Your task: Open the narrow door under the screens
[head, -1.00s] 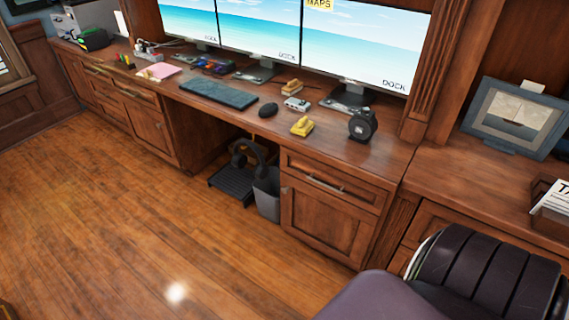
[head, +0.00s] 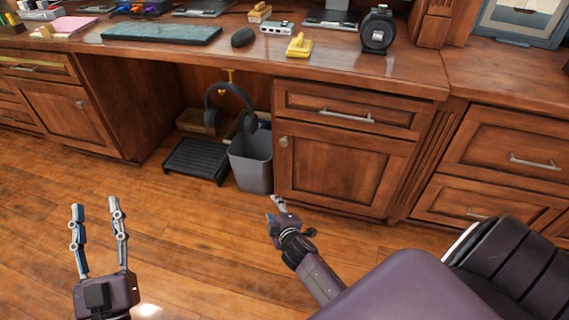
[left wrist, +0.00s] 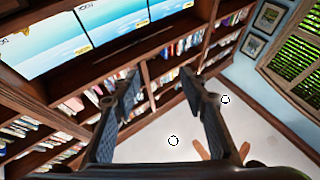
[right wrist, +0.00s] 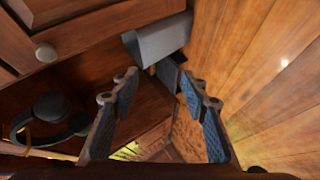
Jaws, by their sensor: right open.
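In the head view, a wooden cabinet door (head: 340,167) with a small round knob (head: 283,141) at its upper left is closed, below a drawer at the desk's right part. A second wooden door (head: 58,112) with a knob is closed left of the knee space. My right gripper (head: 275,208) is open and empty, low in front of the right door's lower left corner, apart from the knob. In the right wrist view, the knob (right wrist: 46,52) is at upper left, away from the open fingers (right wrist: 148,72). My left gripper (head: 96,204) is open and empty over the floor. The screens (left wrist: 85,35) show in the left wrist view.
A grey bin (head: 252,165), black footrest (head: 197,160) and hanging headphones (head: 232,105) occupy the knee space beside the right door. A dark padded chair-like shape (head: 510,270) is at lower right. The floor at left is open.

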